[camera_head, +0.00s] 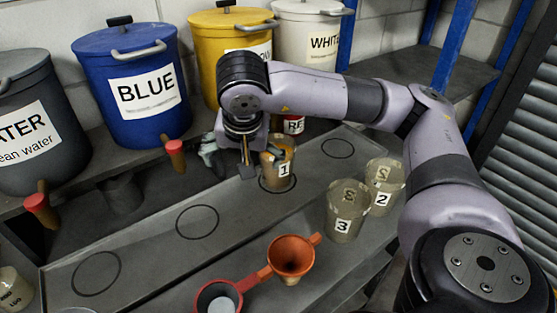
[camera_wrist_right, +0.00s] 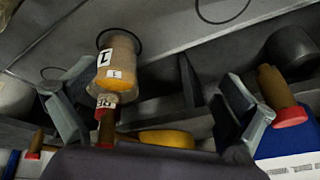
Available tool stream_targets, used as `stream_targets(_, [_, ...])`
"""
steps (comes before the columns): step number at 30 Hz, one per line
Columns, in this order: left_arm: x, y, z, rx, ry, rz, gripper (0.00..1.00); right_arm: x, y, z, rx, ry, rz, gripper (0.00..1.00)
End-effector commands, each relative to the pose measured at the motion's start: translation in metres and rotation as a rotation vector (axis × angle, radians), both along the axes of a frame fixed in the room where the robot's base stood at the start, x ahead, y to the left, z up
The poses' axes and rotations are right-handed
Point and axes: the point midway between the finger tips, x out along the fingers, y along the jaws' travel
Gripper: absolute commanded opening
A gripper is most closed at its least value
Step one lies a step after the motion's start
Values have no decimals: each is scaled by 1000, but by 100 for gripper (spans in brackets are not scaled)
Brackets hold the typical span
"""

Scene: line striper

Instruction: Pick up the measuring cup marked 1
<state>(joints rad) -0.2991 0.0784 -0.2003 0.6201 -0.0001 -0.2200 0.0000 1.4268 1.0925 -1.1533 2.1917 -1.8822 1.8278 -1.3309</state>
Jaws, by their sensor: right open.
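The measuring cup marked 1 (camera_head: 279,170) is a translucent cup with orange-yellow contents. It stands upright on the grey ledge, on a drawn circle. My right gripper (camera_head: 230,161) is open and empty, just left of the cup in the head view. In the right wrist view, the cup (camera_wrist_right: 121,58) shows beyond the open fingers (camera_wrist_right: 150,98), nearer the left finger. I see no contact, and the fingers are not around the cup. My left gripper is not in view.
Cups marked 3 (camera_head: 343,215) and 2 (camera_head: 383,187) stand to the right. Orange (camera_head: 291,256) and red (camera_head: 219,297) funnels are in front. Blue (camera_head: 128,95), yellow (camera_head: 231,37) and white (camera_head: 307,33) buckets stand behind. The ledge left of cup 1 has empty circles.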

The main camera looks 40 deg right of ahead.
Motion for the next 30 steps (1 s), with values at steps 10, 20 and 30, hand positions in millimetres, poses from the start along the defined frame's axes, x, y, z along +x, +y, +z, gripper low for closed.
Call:
stream_targets(10, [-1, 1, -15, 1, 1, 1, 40, -3, -73, 17, -226, -15, -114, 100])
stream_targets(20, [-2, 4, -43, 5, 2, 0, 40, 13, -91, -25, -221, -15, -113, 100])
stream_targets(30, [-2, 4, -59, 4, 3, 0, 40, 30, -113, -61, -222, -14, -114, 100])
